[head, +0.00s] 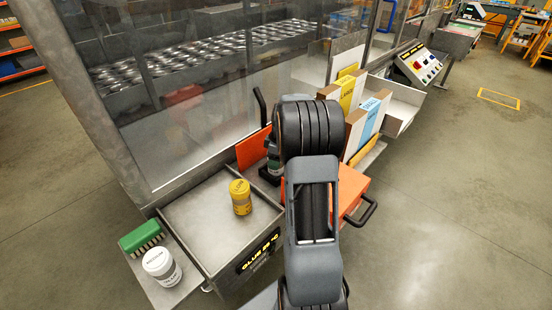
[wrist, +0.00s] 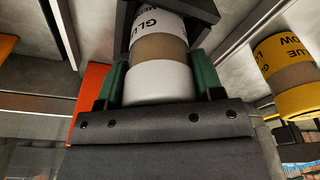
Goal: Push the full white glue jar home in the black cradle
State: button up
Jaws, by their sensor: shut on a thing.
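My gripper (wrist: 160,82) is shut on a white glue jar (wrist: 158,84), with a green finger on each side of it. The jar has a white end, a brown band and a white label with GLUE lettering. Its far end lies within the outline of the black cradle (wrist: 203,12) in the wrist view; how deep it sits there I cannot tell. In the head view my arm hides most of the gripper and jar, and the black cradle (head: 268,174) shows just left of the arm.
A yellow jar (head: 240,200) stands on the metal box top (head: 190,215); it also shows in the wrist view (wrist: 292,72). Another white jar (head: 162,267) and a green brush (head: 141,237) are on the left ledge. An orange panel (head: 253,149) and clear guard are close behind.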

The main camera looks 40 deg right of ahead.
jog(key=o, duration=1.3)
jog(key=shift+r, duration=0.2)
jog(key=shift+r+p, duration=2.9)
jog(key=shift+r, duration=1.5)
